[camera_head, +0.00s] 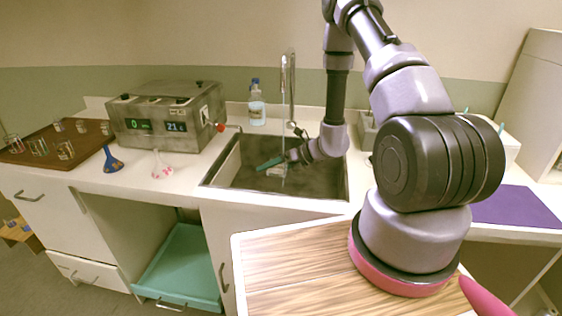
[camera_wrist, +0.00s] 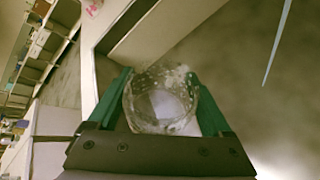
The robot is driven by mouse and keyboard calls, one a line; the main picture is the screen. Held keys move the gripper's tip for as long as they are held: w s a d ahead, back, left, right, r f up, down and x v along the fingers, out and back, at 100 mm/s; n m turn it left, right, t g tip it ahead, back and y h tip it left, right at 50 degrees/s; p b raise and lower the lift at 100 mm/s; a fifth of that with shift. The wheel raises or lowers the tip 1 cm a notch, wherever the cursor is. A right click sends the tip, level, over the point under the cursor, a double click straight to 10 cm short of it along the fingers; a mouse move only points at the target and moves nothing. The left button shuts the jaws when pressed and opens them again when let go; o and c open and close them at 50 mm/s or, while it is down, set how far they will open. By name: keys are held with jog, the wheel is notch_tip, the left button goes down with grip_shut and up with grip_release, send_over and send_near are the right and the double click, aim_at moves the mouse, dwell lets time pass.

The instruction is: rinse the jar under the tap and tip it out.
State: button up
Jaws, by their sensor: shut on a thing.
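My gripper (camera_head: 272,165) is down inside the sink (camera_head: 225,172) and is shut on the jar. The jar (camera_wrist: 160,98) is clear glass with whitish specks, between the two teal fingers in the wrist view. In the head view the jar (camera_head: 276,171) is a small pale shape by the fingers, partly hidden. The tap (camera_head: 289,75) rises behind the sink. A thin pale streak that looks like running water (camera_wrist: 278,40) shows in the wrist view, to the right of the jar and apart from it there. I cannot tell what is in the jar.
A bottle (camera_head: 257,107) stands behind the sink. A metal box with green displays (camera_head: 165,118) is left of it, with blue (camera_head: 112,161) and pink-marked (camera_head: 161,167) flasks in front. A brown tray (camera_head: 88,138) holds several glasses. A purple mat (camera_head: 518,208) lies right.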

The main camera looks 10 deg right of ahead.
aim_at(268, 175)
jog(key=s+n+t, duration=0.1)
jog(key=s+a+f+n+t, duration=0.1)
jog(key=shift+s+f+n+t+h, duration=0.1)
jog(key=shift+f+n+t+h, duration=0.2)
jog(key=shift+t+h, duration=0.1)
jog(key=shift+s+a+r+n+t, duration=0.25)
jog(key=shift+s+r+n+t, duration=0.35)
jog(key=shift+s+r, duration=0.05)
jog(key=shift+s+a+r+n+t, duration=0.1)
jog(key=shift+s+r+n+t, duration=0.2)
jog(key=shift+r+n+t, duration=0.25)
